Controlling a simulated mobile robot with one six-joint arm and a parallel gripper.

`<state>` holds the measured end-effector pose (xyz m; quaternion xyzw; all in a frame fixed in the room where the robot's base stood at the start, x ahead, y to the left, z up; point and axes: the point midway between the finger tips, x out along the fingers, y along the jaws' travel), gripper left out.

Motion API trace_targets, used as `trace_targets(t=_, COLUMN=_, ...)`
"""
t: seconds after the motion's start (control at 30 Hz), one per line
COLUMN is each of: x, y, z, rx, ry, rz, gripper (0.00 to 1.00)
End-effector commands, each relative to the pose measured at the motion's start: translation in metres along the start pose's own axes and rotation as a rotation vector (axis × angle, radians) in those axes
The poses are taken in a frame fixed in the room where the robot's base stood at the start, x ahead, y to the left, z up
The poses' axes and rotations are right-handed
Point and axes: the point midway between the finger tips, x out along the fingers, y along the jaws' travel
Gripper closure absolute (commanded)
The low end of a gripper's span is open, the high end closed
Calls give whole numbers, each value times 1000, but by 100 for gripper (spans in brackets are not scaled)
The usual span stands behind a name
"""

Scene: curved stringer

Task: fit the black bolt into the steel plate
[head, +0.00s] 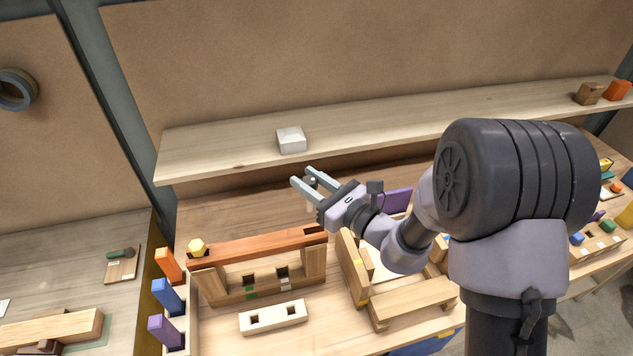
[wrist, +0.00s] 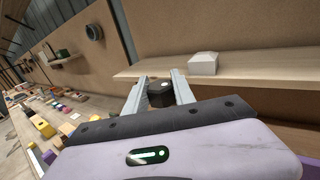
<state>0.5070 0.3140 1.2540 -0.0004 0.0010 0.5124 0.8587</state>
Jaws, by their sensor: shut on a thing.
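My gripper (head: 303,177) is shut on the black bolt (head: 311,181), above the bench and in front of the shelf. The bolt's dark head shows between the fingers in the wrist view (wrist: 160,95), where my gripper (wrist: 159,77) fills the lower middle. A paler part hangs below the fingers in the head view. No plate is plainly steel. A pale plate with two square holes (head: 272,328) lies flat on the bench, below and left of my gripper. A reddish beam (head: 262,244) on wooden supports, with a dark opening at its right end, stands behind that plate.
A white block (head: 291,140) sits on the shelf (head: 225,152) behind my gripper. Orange, blue and purple pegs (head: 168,297) stand at left. A wooden frame (head: 352,265) stands at right, partly behind my arm.

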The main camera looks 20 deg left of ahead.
Motion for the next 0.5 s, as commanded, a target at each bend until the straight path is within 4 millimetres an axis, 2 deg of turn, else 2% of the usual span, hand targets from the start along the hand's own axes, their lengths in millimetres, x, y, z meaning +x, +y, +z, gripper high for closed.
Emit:
trace_targets(t=0.27, x=-1, y=0, z=-5, rx=-2, ry=2, rz=-3, gripper=100)
trace_targets(t=0.5, x=-1, y=-1, z=-31, rx=-2, ry=2, rz=-3, gripper=100)
